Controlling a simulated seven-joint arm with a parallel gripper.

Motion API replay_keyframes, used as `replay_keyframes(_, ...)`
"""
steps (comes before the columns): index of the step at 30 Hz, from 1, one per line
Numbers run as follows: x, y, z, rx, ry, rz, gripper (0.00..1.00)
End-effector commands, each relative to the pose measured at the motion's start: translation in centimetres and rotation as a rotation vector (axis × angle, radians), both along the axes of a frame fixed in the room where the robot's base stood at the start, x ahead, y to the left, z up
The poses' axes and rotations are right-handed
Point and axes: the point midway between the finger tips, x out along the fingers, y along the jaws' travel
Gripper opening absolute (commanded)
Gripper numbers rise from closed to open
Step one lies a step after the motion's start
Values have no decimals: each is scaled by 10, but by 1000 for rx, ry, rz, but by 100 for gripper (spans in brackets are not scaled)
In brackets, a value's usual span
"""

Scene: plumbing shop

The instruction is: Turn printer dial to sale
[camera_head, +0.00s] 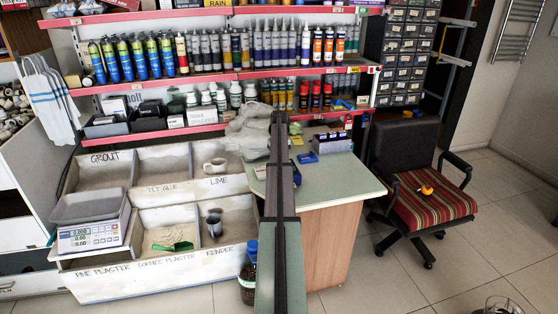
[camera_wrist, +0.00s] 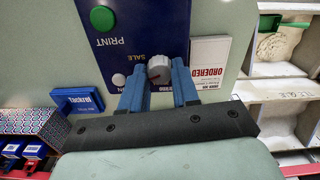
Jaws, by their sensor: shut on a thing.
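The printer's dark blue panel (camera_wrist: 120,20) shows in the wrist view, with its lettering upside down. It carries a round grey-white dial (camera_wrist: 159,66), a green button by the word PRINT and a small pale button. The word SALE stands just left of the dial; other lettering is partly covered by a finger. My gripper (camera_wrist: 158,74) has its two blue fingers on either side of the dial and is shut on it. I cannot make out clearly where the dial's mark points.
Beside the panel lie a white ORDERED card (camera_wrist: 209,62) and a blue box (camera_wrist: 77,101). The green counter (camera_head: 335,180) has free room at its right front. Labelled bins (camera_head: 160,190) stand to the left, and a striped chair (camera_head: 432,195) to the right.

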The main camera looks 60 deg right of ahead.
Motion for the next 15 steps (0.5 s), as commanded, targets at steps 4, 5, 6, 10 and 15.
replay_keyframes(4, 0, 0, 0, 0, 0, -120, 0)
replay_keyframes(5, 0, 0, 0, 0, 0, -148, 0)
replay_keyframes(6, 0, 0, 0, 0, 0, -186, 0)
replay_keyframes(10, 0, 0, 0, 0, 0, -310, 0)
replay_keyframes(15, 0, 0, 0, 0, 0, -466, 0)
